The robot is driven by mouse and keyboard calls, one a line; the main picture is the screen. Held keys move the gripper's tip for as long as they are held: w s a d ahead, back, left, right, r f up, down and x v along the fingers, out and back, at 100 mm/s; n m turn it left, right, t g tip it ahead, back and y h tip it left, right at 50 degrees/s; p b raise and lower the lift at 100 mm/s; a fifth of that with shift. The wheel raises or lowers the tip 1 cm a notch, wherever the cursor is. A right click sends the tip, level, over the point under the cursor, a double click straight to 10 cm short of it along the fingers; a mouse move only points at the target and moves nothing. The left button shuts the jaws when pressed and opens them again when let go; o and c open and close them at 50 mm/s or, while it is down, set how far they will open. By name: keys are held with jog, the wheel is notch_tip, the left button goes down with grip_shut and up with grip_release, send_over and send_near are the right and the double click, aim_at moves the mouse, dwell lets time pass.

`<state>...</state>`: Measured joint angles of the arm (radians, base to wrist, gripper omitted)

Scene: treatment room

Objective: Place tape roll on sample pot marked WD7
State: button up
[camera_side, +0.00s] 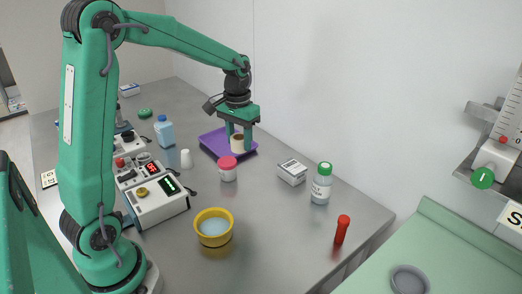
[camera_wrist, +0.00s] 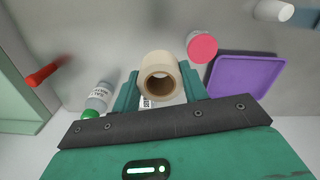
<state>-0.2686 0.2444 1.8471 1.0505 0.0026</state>
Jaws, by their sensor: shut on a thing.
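My gripper (camera_side: 238,143) is shut on the tape roll (camera_side: 237,141), a cream ring with a brown core. In the wrist view the tape roll (camera_wrist: 157,66) sits between the two green fingers (camera_wrist: 160,88), its hole facing the camera. From the side, the roll appears in front of the purple tray and above the table. A sample pot (camera_side: 228,173) with a pinkish-red lid stands close by, below and slightly left of the roll in the side view. The pot (camera_wrist: 203,46) shows up and to the right of the roll in the wrist view. No WD7 mark is readable on it.
The purple tray (camera_side: 210,144) lies behind the pot. A white box (camera_side: 292,171), a green-capped bottle (camera_side: 321,188) and a red tube (camera_side: 341,230) stand to the right.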

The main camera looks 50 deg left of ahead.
send_over(227, 161)
notch_tip(227, 161, down, 5)
jog(key=shift+a+f, duration=0.1)
jog(key=shift+f, duration=2.1)
jog(key=shift+f, duration=0.15)
jog(key=o, duration=1)
jog(key=shift+c, duration=0.2)
notch_tip(227, 161, up, 12)
jog(key=shift+r, duration=0.2)
